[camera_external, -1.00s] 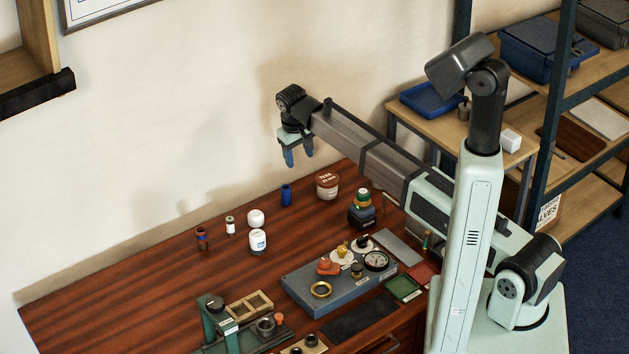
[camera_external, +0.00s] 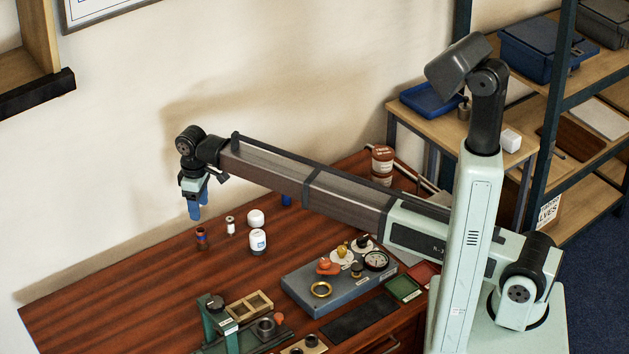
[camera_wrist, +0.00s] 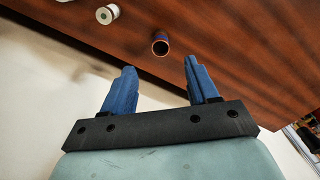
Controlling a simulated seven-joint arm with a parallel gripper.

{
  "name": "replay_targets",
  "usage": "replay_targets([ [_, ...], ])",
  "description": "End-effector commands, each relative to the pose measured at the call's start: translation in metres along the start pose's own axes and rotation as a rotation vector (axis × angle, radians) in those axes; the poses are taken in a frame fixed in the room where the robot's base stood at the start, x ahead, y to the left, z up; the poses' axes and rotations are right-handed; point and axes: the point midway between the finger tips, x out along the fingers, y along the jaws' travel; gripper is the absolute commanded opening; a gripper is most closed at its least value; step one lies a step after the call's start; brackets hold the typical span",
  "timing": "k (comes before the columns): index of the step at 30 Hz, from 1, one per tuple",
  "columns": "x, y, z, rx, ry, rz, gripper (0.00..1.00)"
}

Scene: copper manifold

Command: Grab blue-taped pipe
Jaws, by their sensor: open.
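The blue-taped pipe (camera_external: 201,239) is a short copper-brown piece with a blue band, standing upright on the wooden table near the wall. In the wrist view the pipe (camera_wrist: 160,45) shows from above as a dark round opening, just beyond the fingertips and between their lines. My gripper (camera_external: 196,213) hangs fingers-down above the pipe, apart from it. Its two blue fingers are spread and empty in the wrist view (camera_wrist: 158,68).
A small white-capped vial (camera_external: 230,226) and two white jars (camera_external: 258,241) stand right of the pipe. A grey gauge panel (camera_external: 310,289) and a green fixture (camera_external: 215,322) are nearer the front. The left table is clear.

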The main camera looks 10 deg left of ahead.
Motion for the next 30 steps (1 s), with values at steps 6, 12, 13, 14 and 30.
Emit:
replay_targets([
  [6,0.037,0.000,0.001,0.001,-0.001,0.000,0.59],
  [12,0.064,0.001,0.000,0.002,0.000,0.000,0.59],
  [13,0.066,0.001,0.000,0.002,0.001,0.001,0.59],
  [14,0.067,0.001,0.000,0.002,0.001,0.001,0.59],
  [30,0.117,-0.001,-0.003,0.002,0.000,0.000,0.59],
])
